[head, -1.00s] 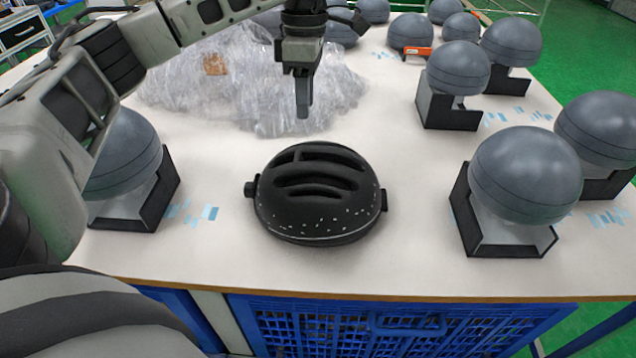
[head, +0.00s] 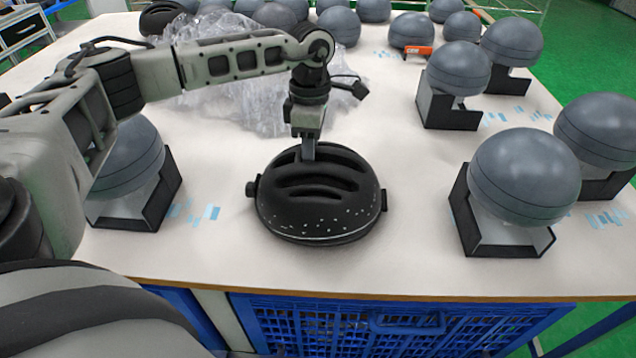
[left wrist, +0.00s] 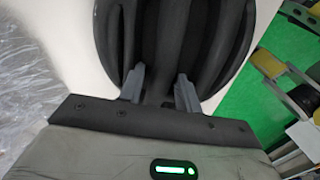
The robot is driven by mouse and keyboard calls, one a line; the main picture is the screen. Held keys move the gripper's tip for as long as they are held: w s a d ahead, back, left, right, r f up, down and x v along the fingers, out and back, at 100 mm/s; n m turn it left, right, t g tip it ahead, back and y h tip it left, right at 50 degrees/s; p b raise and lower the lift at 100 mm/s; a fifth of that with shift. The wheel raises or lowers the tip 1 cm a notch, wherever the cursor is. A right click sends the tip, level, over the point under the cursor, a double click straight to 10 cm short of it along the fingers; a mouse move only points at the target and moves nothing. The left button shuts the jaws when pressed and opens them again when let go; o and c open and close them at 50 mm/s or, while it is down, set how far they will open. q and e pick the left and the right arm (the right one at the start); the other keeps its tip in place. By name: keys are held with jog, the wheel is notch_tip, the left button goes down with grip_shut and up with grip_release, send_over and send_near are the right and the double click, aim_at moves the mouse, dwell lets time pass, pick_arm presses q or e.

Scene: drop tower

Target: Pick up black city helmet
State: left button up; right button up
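The black city helmet (head: 322,205) sits dome up on the white table, with long vents on top and white specks along its lower front. My left gripper (head: 309,158) points down at the far side of its top, with the fingertips at the vents. In the left wrist view the two fingers (left wrist: 160,88) are apart, with a dark rib of the helmet (left wrist: 215,45) between them. I cannot see whether they touch the rib. The helmet rests on the table. My right gripper is not in view.
Grey domes on black stands flank the helmet at left (head: 125,160) and right (head: 525,175), with several more behind. Clear plastic wrap (head: 225,100) lies behind the gripper. Another black helmet (head: 160,18) is at the back left. A blue crate (head: 400,325) is below the table's front edge.

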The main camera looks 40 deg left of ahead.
pick_arm(q)
grip_shut()
